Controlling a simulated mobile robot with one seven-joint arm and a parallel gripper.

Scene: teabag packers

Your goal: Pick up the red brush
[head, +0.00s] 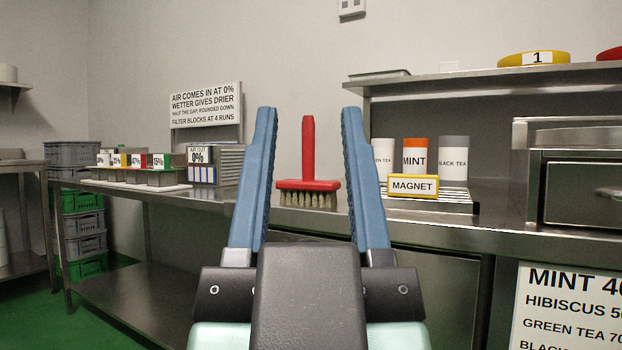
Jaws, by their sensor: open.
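The red brush (308,184) stands upright on the steel counter, bristles down and handle pointing up. Its pale bristles rest at the counter's surface. My gripper (309,112) is open, with one blue finger on each side of the brush in the head view. The fingers look nearer to the camera than the brush, and clear space shows between each finger and the handle. I cannot tell how far the fingertips are from the brush in depth. Nothing is held.
A yellow MAGNET block (413,186) and several tea canisters, one being MINT (415,156), stand close right of the brush. A box marked AIR OUT (202,165) stands left. A shelf (480,76) overhangs the right side. A steel drawer unit (585,190) is far right.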

